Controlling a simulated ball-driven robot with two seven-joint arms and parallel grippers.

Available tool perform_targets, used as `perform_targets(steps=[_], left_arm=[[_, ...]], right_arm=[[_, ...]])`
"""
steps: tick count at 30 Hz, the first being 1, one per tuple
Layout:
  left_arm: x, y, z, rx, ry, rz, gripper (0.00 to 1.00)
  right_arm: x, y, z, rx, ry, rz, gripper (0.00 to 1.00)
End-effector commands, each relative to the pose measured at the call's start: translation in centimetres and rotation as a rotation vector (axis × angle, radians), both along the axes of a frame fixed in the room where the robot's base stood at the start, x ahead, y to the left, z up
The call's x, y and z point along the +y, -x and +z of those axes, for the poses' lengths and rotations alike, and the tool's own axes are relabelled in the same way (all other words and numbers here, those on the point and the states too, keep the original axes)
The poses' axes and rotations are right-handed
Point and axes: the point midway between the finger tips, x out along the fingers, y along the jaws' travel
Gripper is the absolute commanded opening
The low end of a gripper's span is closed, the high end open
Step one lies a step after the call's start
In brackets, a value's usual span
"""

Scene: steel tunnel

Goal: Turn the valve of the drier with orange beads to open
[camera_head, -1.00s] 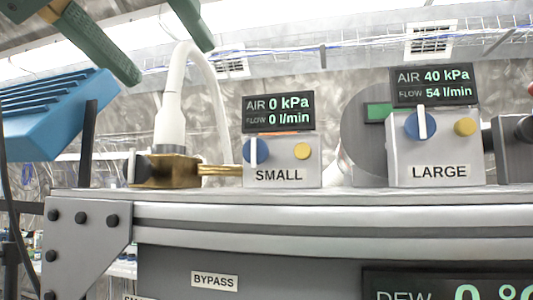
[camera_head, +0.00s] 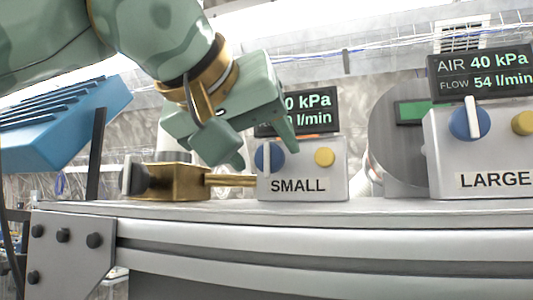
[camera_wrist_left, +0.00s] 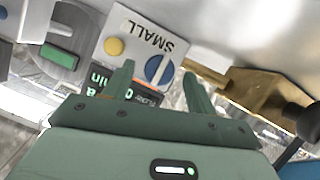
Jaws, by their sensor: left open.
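The SMALL valve box (camera_head: 335,180) is grey, with a blue knob (camera_head: 277,158) bearing a white upright bar, and a yellow button (camera_head: 324,157). Its display (camera_head: 318,100), partly covered by my gripper, shows 0 kPa. A thin orange strip shows between display and box; the rest of that drier is hidden. My left gripper (camera_head: 263,152) is open in front of the SMALL knob, fingers to either side of it. In the left wrist view the knob (camera_wrist_left: 166,68) lies just beyond the gap between the fingertips (camera_wrist_left: 159,80). I cannot tell whether they touch. My right gripper is not in view.
The LARGE valve box (camera_head: 445,150) stands at right, with its own blue knob (camera_head: 461,123); its display (camera_head: 485,72) reads 40 kPa, 54 l/min. A green panel (camera_head: 425,111) is behind it. A brass block (camera_head: 180,185) joins the SMALL box at left. A blue finned unit (camera_head: 60,125) stands farther left.

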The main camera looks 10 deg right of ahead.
Motion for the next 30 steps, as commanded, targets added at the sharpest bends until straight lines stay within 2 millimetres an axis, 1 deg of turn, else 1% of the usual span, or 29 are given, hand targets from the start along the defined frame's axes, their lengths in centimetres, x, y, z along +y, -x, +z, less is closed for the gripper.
perform_targets(steps=[3,6,15,17,18,20,30], left_arm=[[-0.9,-1.1,-0.5,0.000,0.000,-0.001,0.57],[-1.3,-1.5,-0.7,0.001,0.001,0.000,0.57],[-1.4,-1.7,-0.8,-0.001,0.001,0.000,0.57],[-1.4,-1.7,-0.8,-0.001,0.001,0.000,0.40],[-1.4,-1.7,-0.8,-0.001,0.001,0.000,0.29],[-1.4,-1.7,-0.8,-0.001,0.001,0.000,0.12],[-1.4,-1.7,-0.8,0.019,0.029,-0.001,0.12]], right_arm=[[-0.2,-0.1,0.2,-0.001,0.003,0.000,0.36],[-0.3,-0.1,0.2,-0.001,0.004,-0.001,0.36],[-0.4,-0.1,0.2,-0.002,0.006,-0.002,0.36],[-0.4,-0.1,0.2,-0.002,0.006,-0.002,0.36],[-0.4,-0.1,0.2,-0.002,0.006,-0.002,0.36],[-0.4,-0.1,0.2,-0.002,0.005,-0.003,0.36],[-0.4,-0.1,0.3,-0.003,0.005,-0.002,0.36]])
